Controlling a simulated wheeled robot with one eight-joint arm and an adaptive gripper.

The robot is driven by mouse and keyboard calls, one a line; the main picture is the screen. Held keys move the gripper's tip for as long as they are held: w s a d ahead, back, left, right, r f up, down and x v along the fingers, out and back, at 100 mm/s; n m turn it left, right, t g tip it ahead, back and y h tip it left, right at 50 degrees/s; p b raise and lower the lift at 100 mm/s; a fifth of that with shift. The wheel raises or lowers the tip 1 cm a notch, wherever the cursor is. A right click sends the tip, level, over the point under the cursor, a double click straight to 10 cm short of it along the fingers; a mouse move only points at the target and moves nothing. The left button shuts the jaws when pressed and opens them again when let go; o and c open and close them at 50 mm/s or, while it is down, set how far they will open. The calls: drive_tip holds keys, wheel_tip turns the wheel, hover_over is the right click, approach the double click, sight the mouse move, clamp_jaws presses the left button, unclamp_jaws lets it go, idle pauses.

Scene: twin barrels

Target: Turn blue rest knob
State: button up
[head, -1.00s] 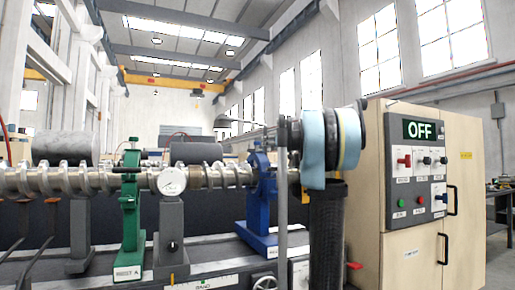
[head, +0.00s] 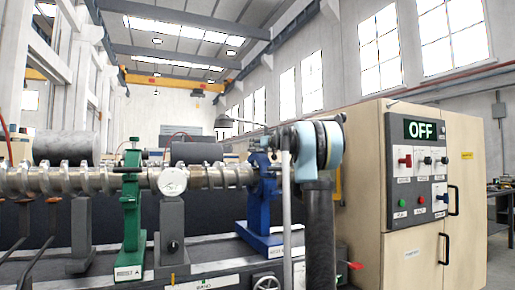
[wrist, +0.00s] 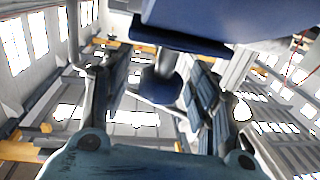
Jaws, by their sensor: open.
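The blue rest (head: 263,205) stands on the machine bed, right of the green rest, in the head view. Its upper part is partly hidden by my gripper (head: 279,138), which is beside its top. In the wrist view a dark blue knob (wrist: 160,88) on a short stem shows below a large blue body (wrist: 190,22). My gripper (wrist: 157,95) is open there, with one dark ridged finger on each side of the knob. I cannot tell whether either finger touches it; a gap seems to show on both sides.
The green rest (head: 131,205) and a dial gauge (head: 172,181) stand left along the ribbed shaft (head: 100,179). A control cabinet (head: 365,200) reading OFF stands close on the right of my arm. A handwheel (head: 267,282) is low in front.

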drive_tip(key=shift+w+a, duration=0.1)
drive_tip(key=shift+w, duration=0.1)
drive_tip(key=c, duration=1.1)
drive_tip(key=shift+m+h, duration=0.3)
drive_tip(key=shift+h, duration=0.1)
drive_tip(key=m+t+h, duration=0.1)
drive_tip(key=m+h, duration=0.2)
drive_tip(key=h, duration=0.1)
drive_tip(key=shift+a+h, duration=0.1)
drive_tip(key=shift+h, duration=0.2)
drive_tip(key=m+h, duration=0.2)
drive_tip(key=h, duration=0.2)
drive_tip(key=shift+m+t, duration=0.3)
drive_tip(key=m+h, duration=0.2)
drive_tip(key=h, duration=0.1)
drive_tip(key=m+g+h, duration=0.1)
drive_tip(key=h, duration=0.1)
drive_tip(key=shift+m+g+h, duration=0.3)
drive_tip(key=shift+m+h, duration=0.1)
drive_tip(key=shift+m+g+h, duration=0.9)
drive_tip(key=shift+m+h, duration=0.2)
drive_tip(key=shift+h, duration=0.4)
drive_tip(key=shift+d, duration=0.2)
